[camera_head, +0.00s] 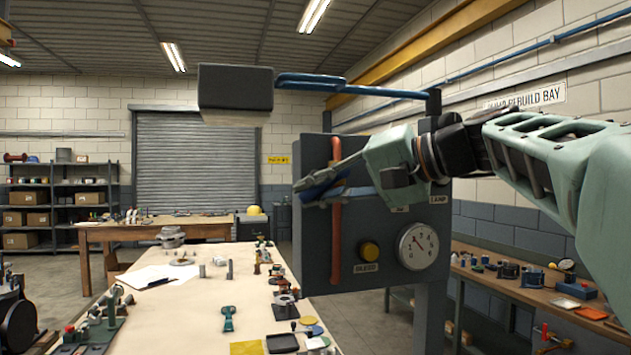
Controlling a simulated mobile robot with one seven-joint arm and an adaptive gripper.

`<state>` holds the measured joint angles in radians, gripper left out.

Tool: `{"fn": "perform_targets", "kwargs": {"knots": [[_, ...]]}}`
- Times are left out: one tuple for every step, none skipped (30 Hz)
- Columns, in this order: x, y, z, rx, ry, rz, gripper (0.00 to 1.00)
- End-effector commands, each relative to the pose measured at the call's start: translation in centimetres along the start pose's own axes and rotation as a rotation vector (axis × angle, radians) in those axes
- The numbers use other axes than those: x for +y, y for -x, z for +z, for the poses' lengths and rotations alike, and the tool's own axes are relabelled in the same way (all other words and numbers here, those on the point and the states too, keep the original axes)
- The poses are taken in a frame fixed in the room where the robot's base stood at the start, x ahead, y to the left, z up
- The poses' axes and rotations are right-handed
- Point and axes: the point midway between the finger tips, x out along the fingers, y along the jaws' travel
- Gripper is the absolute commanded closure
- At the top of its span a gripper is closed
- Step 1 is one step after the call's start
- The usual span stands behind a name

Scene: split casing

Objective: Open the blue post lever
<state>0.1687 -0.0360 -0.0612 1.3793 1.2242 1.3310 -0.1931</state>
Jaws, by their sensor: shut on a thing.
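The blue lever (324,188) is at the left part of the dark grey panel (352,262), by the upright orange pipe (337,240). Only part of its blue surface shows, as my gripper covers the rest. My gripper (314,184) comes in from the right, across the panel's front, and is shut on the blue lever. Its fingers point left and slightly down. The exact contact between the fingers and the lever is hard to make out, and the lever's pivot is hidden.
A lamp head (235,92) hangs on a blue arm (350,88) above the panel. A workbench (190,310) with several tools lies at left, and another bench (515,290) at right.

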Motion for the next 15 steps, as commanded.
{"fn": "perform_targets", "kwargs": {"knots": [[0.0,0.1,-0.1,-0.007,0.034,0.03,1.0],[0.2,0.1,-0.1,-0.011,0.054,0.049,1.0],[0.4,0.1,-0.1,-0.017,0.079,0.073,1.0],[0.5,0.1,-0.1,-0.021,0.098,0.092,1.0],[0.7,0.2,0.0,-0.026,0.117,0.11,1.0],[0.8,0.2,0.0,-0.031,0.142,0.133,1.0],[1.0,0.2,0.0,-0.034,0.158,0.149,1.0],[1.1,0.3,0.0,-0.038,0.174,0.166,1.0],[1.3,0.3,-0.1,-0.043,0.196,0.187,1.0],[1.4,0.4,-0.1,-0.045,0.212,0.201,1.0],[1.5,0.4,-0.1,-0.049,0.227,0.215,1.0],[1.7,0.5,-0.1,-0.053,0.245,0.233,1.0],[1.8,0.5,-0.1,-0.055,0.257,0.245,1.0],[1.9,0.5,-0.1,-0.058,0.269,0.257,1.0],[2.0,0.5,-0.1,-0.061,0.284,0.271,1.0]]}}
